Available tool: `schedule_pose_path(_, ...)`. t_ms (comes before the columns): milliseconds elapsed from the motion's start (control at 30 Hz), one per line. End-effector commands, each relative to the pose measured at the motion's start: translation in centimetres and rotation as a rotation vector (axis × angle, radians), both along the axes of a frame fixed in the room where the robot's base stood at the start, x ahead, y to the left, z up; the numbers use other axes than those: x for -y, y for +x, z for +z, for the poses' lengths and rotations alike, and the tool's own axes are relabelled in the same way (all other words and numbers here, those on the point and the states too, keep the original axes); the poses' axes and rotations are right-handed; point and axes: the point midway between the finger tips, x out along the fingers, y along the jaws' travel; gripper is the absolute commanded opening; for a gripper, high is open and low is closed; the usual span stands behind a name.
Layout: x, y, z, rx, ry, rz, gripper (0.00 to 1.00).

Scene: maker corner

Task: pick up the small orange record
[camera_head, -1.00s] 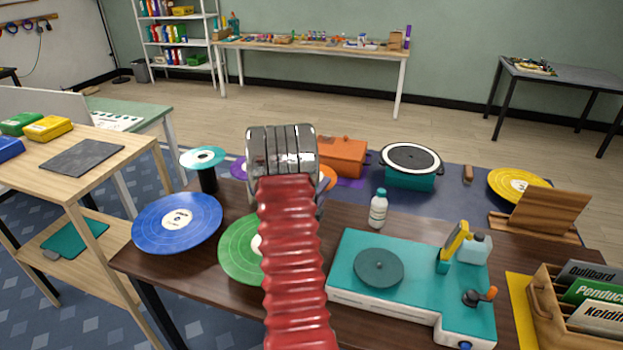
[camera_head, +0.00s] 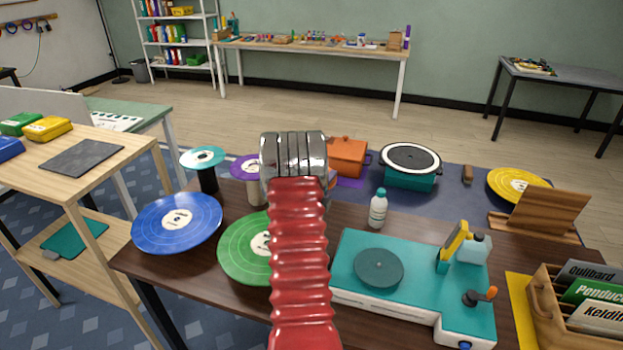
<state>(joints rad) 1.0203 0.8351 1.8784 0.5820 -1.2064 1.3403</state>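The small orange record does not show now; the spot where an orange edge showed earlier is behind my arm. My red ribbed arm and its shiny metal wrist cover the middle of the table. My gripper (camera_head: 332,180) is almost wholly hidden beyond the wrist; only a small dark grey piece shows at its right side. I cannot see its fingertips, whether they are open, or whether they hold anything.
Beside my wrist, a small purple record (camera_head: 244,165) rests on a pale post. Further left are a teal record (camera_head: 202,157) on a black post, a blue record (camera_head: 150,235) and a green record (camera_head: 238,262). An orange box (camera_head: 348,155), bottle (camera_head: 378,210) and teal turntable (camera_head: 350,260) are right.

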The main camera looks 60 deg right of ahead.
Motion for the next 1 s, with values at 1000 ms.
schedule_pose_path(1000,-0.04,-0.01,-0.08,0.0,0.002,0.0,0.0)
